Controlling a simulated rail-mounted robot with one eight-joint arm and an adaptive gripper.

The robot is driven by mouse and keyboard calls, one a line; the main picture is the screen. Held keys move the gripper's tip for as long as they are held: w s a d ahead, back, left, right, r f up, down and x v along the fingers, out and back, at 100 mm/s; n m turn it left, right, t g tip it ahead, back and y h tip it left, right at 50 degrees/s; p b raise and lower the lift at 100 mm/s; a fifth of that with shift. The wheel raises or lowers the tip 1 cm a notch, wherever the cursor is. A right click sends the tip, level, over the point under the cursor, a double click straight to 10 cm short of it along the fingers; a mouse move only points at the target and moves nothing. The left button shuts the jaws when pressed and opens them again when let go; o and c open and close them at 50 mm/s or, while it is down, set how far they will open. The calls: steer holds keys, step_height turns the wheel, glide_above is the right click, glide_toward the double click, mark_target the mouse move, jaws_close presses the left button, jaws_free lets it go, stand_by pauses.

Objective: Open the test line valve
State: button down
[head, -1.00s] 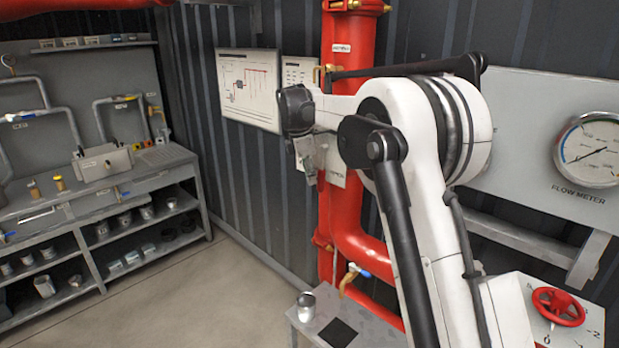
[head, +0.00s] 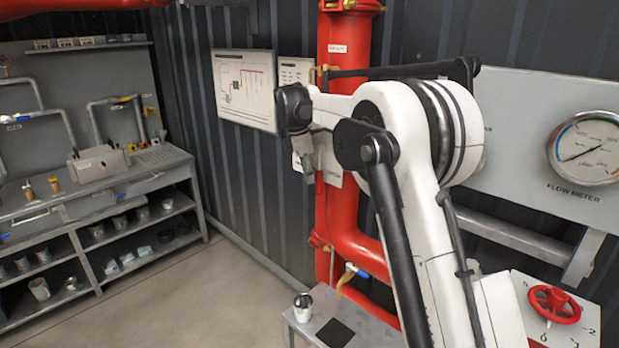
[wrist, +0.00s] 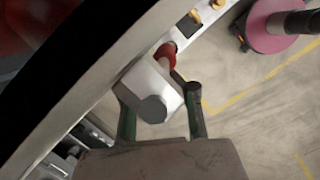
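A red handwheel (head: 554,305) is on a light panel with numbers at the lower right of the head view. A blue-handled valve (head: 355,271) sits on the red pipe low in the middle. I cannot tell which is the test line valve. My gripper (head: 304,158) hangs at the arm's end, in front of the red riser and well up and left of the handwheel. In the wrist view my gripper (wrist: 162,114) has its two fingers apart, with a pale grey block with a round end between or beyond them. Whether they touch it is unclear.
A flow meter gauge (head: 587,148) is on the grey wall panel at right. A small grey table (head: 312,333) with a metal cup (head: 302,307) stands below my arm. A workbench (head: 95,200) fills the left. Clear floor (head: 215,285) lies between them.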

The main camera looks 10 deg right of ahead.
steer(key=a+r+b, duration=0.1)
steer(key=a+r, duration=0.5)
steer(key=r, duration=0.4)
steer(key=s+d+r+m+t+y+b, duration=0.1)
steer(key=s+d+m+t+b, duration=0.15)
steer(key=s+m, duration=0.75)
steer(key=s+d+f+m+t+b, duration=0.1)
steer(key=s+f+m+b, duration=0.1)
steer(key=s+f, duration=0.5)
steer(key=s+d+f+m+t+y+b, duration=0.1)
steer(key=s+f, duration=0.7)
steer(key=s, duration=0.9)
steer(key=s+d+f+m+t+b, duration=0.1)
steer(key=s+f+m, duration=0.4)
steer(key=s, duration=0.7)
step_height(320, 180, down, 2)
steer(key=shift+d+f+t+y+b, duration=0.15)
steer(key=shift+d+t+y+b, duration=0.15)
steer(key=shift+t+b, duration=0.45)
